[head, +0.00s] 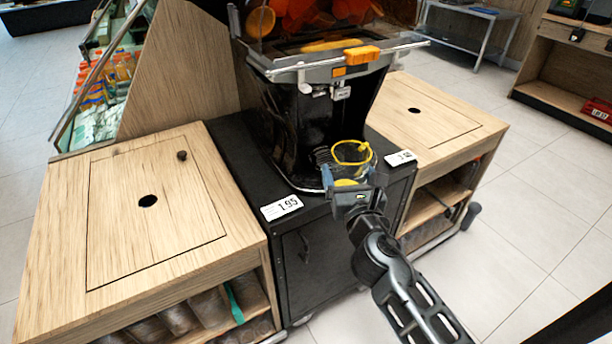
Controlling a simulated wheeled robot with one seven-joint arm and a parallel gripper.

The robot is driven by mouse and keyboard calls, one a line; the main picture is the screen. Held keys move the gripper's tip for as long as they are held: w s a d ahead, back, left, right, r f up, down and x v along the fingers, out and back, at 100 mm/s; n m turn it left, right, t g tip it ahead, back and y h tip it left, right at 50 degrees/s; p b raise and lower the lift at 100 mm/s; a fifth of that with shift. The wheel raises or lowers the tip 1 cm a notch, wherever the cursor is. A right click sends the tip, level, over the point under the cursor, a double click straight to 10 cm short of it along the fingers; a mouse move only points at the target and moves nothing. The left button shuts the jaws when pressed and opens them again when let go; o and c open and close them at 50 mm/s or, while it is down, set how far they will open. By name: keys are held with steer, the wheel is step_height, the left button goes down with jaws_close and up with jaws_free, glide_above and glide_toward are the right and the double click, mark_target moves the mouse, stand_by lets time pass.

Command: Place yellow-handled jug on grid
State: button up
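The clear jug with a yellow rim (352,144) is at the front of the black juicer (312,130), below its tap (340,92). It looks upright. A yellow part, probably its handle, shows lower down between my gripper's fingers. My gripper (347,178) reaches in from the lower right, with one finger to each side of that yellow part. I cannot tell whether the fingers press on it or only surround it. The grid is not clearly seen; the jug and gripper cover much of the juicer's base. I cannot tell whether the jug touches anything below.
The juicer stands on a black cabinet (325,250) with price tags (281,207) on its front edge. Wooden counters flank it at left (150,270) and right (465,115). Oranges (300,15) fill the juicer's top. The tiled floor at right (530,220) is clear.

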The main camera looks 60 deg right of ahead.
steer(key=shift+w+d+r, duration=0.1)
steer(key=shift+w+r, duration=0.05)
steer(key=shift+w, duration=0.1)
steer(key=p+x, duration=0.3)
steer(key=x, duration=1.4)
steer(key=shift+w+f, duration=0.15)
steer(key=shift+f, duration=0.1)
step_height(320, 180, down, 3)
steer(key=b, duration=0.3)
steer(key=shift+f, duration=0.2)
steer(key=shift+f, duration=0.2)
steer(key=o, duration=0.9)
steer(key=shift+r, duration=0.1)
